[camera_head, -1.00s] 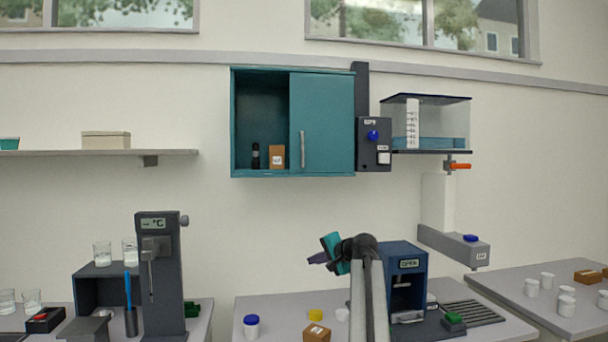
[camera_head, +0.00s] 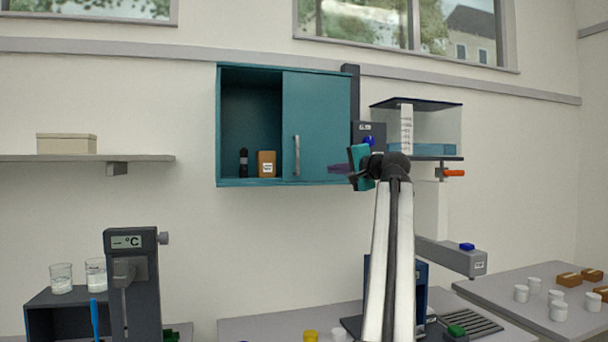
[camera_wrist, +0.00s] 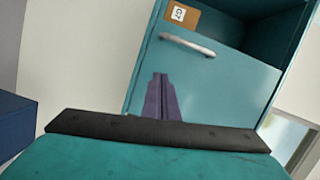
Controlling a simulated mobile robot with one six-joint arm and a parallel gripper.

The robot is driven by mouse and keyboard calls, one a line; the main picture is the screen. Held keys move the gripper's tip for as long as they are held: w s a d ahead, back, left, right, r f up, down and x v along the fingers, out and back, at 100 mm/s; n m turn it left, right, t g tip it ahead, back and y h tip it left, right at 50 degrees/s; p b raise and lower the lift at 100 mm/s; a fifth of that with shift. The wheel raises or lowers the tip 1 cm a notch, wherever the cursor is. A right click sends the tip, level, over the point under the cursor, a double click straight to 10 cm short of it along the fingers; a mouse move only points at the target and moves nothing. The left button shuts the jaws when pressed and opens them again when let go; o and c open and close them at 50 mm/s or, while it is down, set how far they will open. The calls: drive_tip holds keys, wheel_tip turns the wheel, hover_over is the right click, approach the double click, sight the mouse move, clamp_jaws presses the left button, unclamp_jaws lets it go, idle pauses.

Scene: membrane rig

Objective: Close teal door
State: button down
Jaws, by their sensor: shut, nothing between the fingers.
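A teal wall cabinet (camera_head: 250,183) hangs in the middle of the head view. Its teal sliding door (camera_head: 316,120) covers the right half, and the left half is open. The door carries an upright silver handle (camera_head: 297,155) near its left edge. My gripper (camera_head: 338,169) is raised in front of the door's lower right part, right of the handle. In the wrist view my purple fingers (camera_wrist: 161,97) are shut and empty, pointing at the teal door (camera_wrist: 225,85). The handle (camera_wrist: 187,44) shows beyond the fingertips. I cannot tell whether the fingers touch the door.
A dark bottle (camera_head: 244,163) and a brown labelled box (camera_head: 267,163) stand in the cabinet's open half. A dark control box (camera_head: 365,132) is right of the cabinet, partly behind my gripper. A glass-sided case (camera_head: 432,130) stands farther right. The wall below the cabinet is clear.

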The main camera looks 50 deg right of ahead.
drive_tip(key=shift+w+d, duration=0.1)
drive_tip(key=shift+w, duration=0.1)
drive_tip(key=p, duration=0.3)
approach(307, 172)
drive_tip(key=d+x, duration=0.1)
drive_tip(key=x, duration=0.2)
drive_tip(key=shift+w+a+r, duration=0.1)
drive_tip(key=shift+w+r, duration=0.25)
drive_tip(key=shift+w+a+f+p, duration=0.2)
drive_tip(key=shift+w+a+p, duration=0.25)
drive_tip(key=shift+a, duration=0.3)
drive_tip(key=shift+w+a+f+p, duration=0.2)
drive_tip(key=shift+w+a+p, duration=0.1)
drive_tip(key=shift+w+a, duration=0.4)
drive_tip(key=shift+s+a, duration=0.1)
